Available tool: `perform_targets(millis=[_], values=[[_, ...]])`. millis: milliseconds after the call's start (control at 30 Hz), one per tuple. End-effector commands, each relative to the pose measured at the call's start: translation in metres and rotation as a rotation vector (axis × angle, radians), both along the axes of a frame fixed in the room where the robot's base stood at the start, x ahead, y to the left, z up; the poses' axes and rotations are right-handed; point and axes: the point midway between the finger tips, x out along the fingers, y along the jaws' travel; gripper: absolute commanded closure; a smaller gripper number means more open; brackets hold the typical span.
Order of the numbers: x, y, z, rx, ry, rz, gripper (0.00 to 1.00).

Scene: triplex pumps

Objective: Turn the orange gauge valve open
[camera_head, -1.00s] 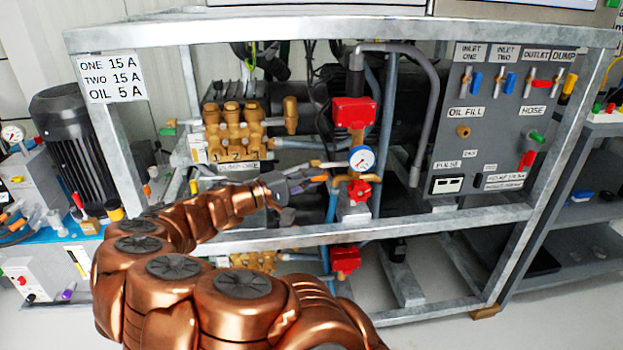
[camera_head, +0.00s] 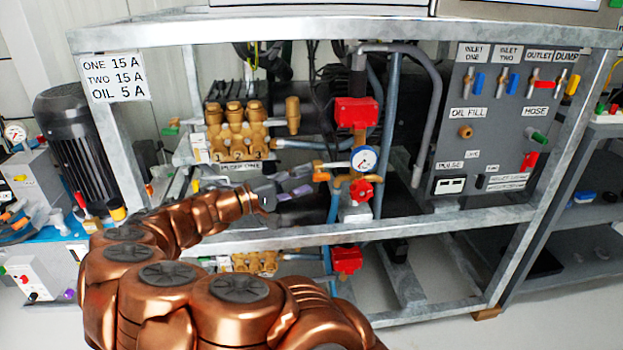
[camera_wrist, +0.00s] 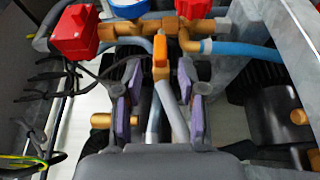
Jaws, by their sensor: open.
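The orange gauge valve (camera_head: 321,171) sits on the brass fitting left of the blue-rimmed gauge (camera_head: 363,159). In the wrist view the orange handle (camera_wrist: 160,57) points down from the brass pipe, between the lines of my two fingers. My gripper (camera_head: 300,184) is open, with purple pads, just left of and below the valve. In the wrist view my gripper (camera_wrist: 159,72) has a gap on both sides of the handle. I cannot tell how far the fingertips reach along it.
A red block (camera_head: 357,112) stands above the gauge, and a red knob (camera_head: 360,190) below it. Brass pump heads (camera_head: 237,130) are to the left. A grey frame rail (camera_head: 400,231) runs below my gripper. A blue hose (camera_wrist: 240,48) and dark cables (camera_wrist: 62,85) flank it.

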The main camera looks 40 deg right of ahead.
Motion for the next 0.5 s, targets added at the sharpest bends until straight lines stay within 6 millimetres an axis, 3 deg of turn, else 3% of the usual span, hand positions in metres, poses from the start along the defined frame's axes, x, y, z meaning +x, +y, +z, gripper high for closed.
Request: perform_targets(millis=[200, 500], values=[[0.014, 0.043, -0.001, 0.002, -0.002, 0.008, 0.59], [0.021, 0.077, -0.002, 0.001, 0.000, 0.001, 0.59]])
